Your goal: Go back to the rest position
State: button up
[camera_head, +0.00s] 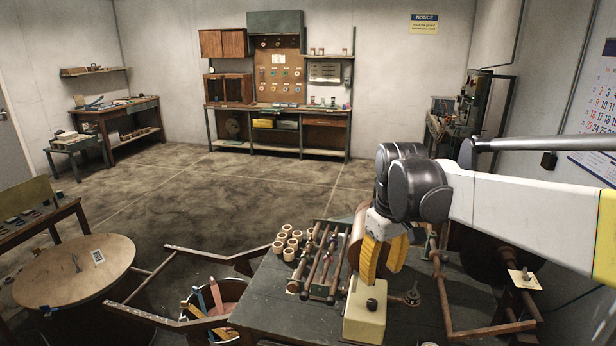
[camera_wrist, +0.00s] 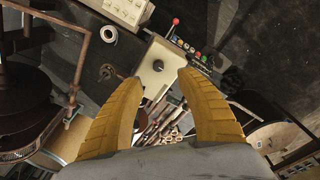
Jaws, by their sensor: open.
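My gripper (camera_head: 383,262) has yellow ribbed fingers and hangs from my white and black arm over the dark workbench (camera_head: 268,308). In the wrist view the two fingers of my gripper (camera_wrist: 160,88) stand wide apart with nothing between them. Beyond the fingertips is a cream box (camera_head: 364,312) with a dark round knob on top. The cream box also shows in the wrist view (camera_wrist: 159,58), a little ahead of the fingertips. From the head view I cannot tell how far the fingers are above it.
A rack of dark rods (camera_head: 320,262) and several wooden spools (camera_head: 290,243) stand left of my gripper. Rusty bent pipe framing (camera_head: 447,310) is on the right. A round wooden table (camera_head: 74,272) stands at the left. Open floor (camera_head: 230,200) lies behind the bench.

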jog(key=s+f+m+t+b, duration=0.2)
jog(key=s+f, duration=0.3)
jog(key=s, duration=0.3)
jog(key=s+f+m+t+b, duration=0.2)
jog(key=s+f+t+b, duration=0.2)
jog(key=s, duration=0.5)
jog(key=shift+s+f+m+b, duration=0.3)
jog(key=shift+f+m+b, duration=0.1)
jog(key=shift+f+b, duration=0.35)
